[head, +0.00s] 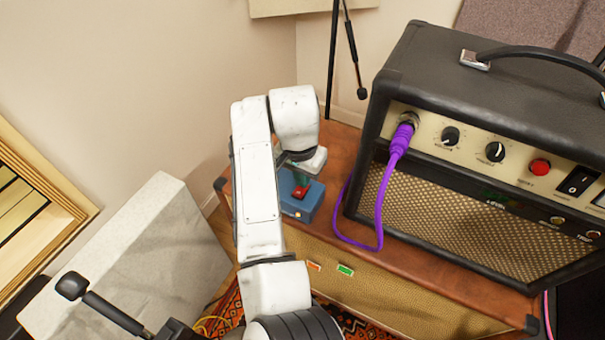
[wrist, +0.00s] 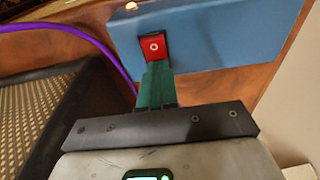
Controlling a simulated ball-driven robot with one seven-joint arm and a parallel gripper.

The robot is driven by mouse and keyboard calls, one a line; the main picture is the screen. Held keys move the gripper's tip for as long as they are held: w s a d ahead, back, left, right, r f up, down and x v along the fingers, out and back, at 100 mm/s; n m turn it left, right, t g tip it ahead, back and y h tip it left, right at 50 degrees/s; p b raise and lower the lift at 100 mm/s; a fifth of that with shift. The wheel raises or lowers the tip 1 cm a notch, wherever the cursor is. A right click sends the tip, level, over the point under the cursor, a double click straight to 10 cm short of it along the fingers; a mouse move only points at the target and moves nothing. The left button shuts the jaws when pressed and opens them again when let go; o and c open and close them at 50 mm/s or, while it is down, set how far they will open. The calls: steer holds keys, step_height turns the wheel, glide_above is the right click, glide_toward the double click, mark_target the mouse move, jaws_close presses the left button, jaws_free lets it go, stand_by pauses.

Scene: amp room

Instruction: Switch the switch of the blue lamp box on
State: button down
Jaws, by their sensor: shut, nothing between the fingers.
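The blue lamp box (head: 310,207) sits on the brown cabinet top, left of the amplifier. Its red rocker switch (head: 300,192) is on the top face, and a small pale, bright-looking lamp (head: 298,215) is on the front. My gripper (head: 301,179) is over the box, its green fingers close to the switch. In the wrist view the shut, empty gripper (wrist: 155,66) points at the lower edge of the red switch (wrist: 154,47) on the blue box (wrist: 235,40). I cannot tell whether the fingertips touch it. The lamp (wrist: 131,6) shows at the top edge.
The black amplifier (head: 470,110) stands right of the box on the brown cabinet (head: 420,270). A purple cable (head: 381,200) loops down from its jack between amplifier and box. A thin black stand (head: 333,60) is behind. A pale block (head: 130,260) stands at left.

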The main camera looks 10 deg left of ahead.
mark_target(296, 196)
steer(key=shift+s+p, duration=0.25)
steer(key=shift+p, duration=0.15)
steer(key=shift+s+a+r+p, duration=0.1)
steer(key=shift+s+a+p, duration=0.15)
steer(key=shift+s+p, duration=0.35)
steer(key=shift+w, duration=0.1)
steer(key=shift+r+p, duration=0.45)
steer(key=shift+p, duration=0.05)
step_height(296, 196, up, 13)
steer(key=s+p, duration=0.1)
steer(key=p, duration=0.2)
steer(key=shift+s+a, duration=0.3)
steer(key=shift+p, duration=0.3)
